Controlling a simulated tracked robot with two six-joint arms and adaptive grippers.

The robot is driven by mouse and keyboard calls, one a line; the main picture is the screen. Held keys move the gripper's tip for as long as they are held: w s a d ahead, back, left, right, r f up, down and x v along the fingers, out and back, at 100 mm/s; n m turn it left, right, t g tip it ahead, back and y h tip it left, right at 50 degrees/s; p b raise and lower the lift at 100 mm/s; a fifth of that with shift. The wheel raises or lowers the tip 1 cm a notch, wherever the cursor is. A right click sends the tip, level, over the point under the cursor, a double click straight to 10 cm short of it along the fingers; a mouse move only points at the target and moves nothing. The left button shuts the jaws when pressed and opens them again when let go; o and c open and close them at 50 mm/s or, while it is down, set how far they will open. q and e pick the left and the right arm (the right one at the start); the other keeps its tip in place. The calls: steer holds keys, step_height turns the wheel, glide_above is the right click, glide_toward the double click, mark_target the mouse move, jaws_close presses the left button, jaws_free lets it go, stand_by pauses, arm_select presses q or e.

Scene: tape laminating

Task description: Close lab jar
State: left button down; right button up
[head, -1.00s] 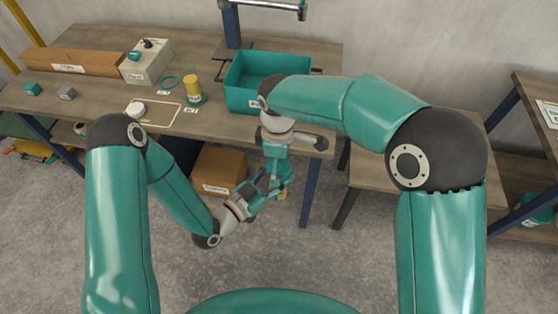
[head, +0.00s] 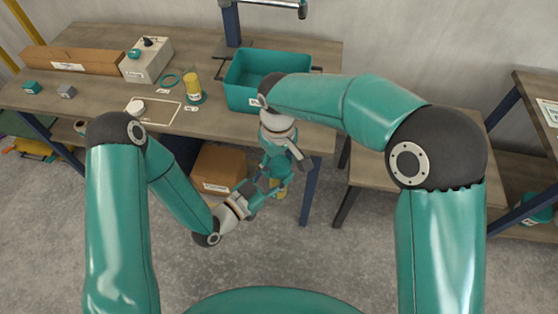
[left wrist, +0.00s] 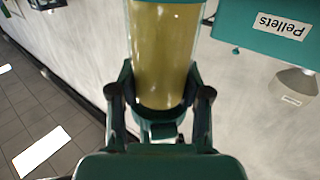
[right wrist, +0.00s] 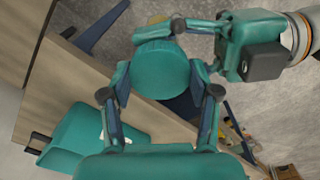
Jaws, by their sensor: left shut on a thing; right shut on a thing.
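The lab jar (head: 278,188) is a clear cylinder with yellow contents, held over the floor in front of the table. It fills the middle of the left wrist view (left wrist: 165,55), between the fingers of my left gripper (left wrist: 160,100), which is shut on it. A round teal lid (right wrist: 160,72) shows in the right wrist view, between the fingers of my right gripper (right wrist: 163,98), which is shut on it. The lid is at the jar's end and hides the jar there. I cannot tell whether it is fully seated. In the head view my right gripper (head: 276,166) is directly above my left gripper (head: 262,190).
A cardboard box (head: 218,168) stands beneath. Another table is at right.

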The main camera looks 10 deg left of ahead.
steer(key=o, duration=1.3)
steer(key=shift+r, duration=0.1)
steer(key=shift+r, duration=2.2)
steer(key=shift+c, duration=0.4)
steer(key=shift+r+n, duration=1.7)
steer(key=shift+n, duration=0.3)
